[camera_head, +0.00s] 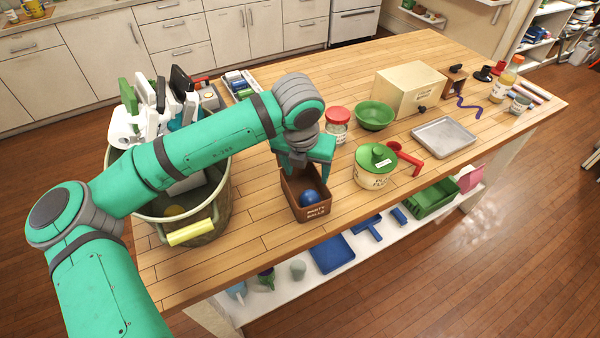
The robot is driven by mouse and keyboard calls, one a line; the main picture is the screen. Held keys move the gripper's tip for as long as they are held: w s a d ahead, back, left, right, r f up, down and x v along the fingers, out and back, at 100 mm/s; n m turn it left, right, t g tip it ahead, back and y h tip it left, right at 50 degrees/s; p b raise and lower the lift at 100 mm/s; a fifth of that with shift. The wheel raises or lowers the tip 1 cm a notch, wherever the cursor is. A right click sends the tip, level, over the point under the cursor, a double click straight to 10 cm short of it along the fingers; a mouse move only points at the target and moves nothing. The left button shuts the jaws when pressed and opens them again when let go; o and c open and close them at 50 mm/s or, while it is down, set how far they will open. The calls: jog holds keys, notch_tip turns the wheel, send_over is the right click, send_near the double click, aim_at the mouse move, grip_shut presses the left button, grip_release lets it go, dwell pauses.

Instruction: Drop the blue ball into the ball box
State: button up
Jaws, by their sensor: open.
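The blue ball (309,198) lies inside the brown ball box (312,215), close to the box's front wall. The box is open at the top, has white lettering on its front and stands on the wooden table near its front edge. My gripper (299,172) is open and points down over the back part of the box, just behind the ball. The gripper's body and arm hide the back of the box, and its fingertips are hard to make out. The ball appears apart from the gripper.
A large bucket (218,215) with a yellow handle grip stands at the left. A lidded pot (371,178), red scoop (405,157), green bowl (374,116), red-lidded jar (338,128) and metal tray (443,137) stand to the right. The table strip right of the box is clear.

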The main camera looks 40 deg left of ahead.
jog(key=v, duration=1)
jog(key=shift+r, duration=0.3)
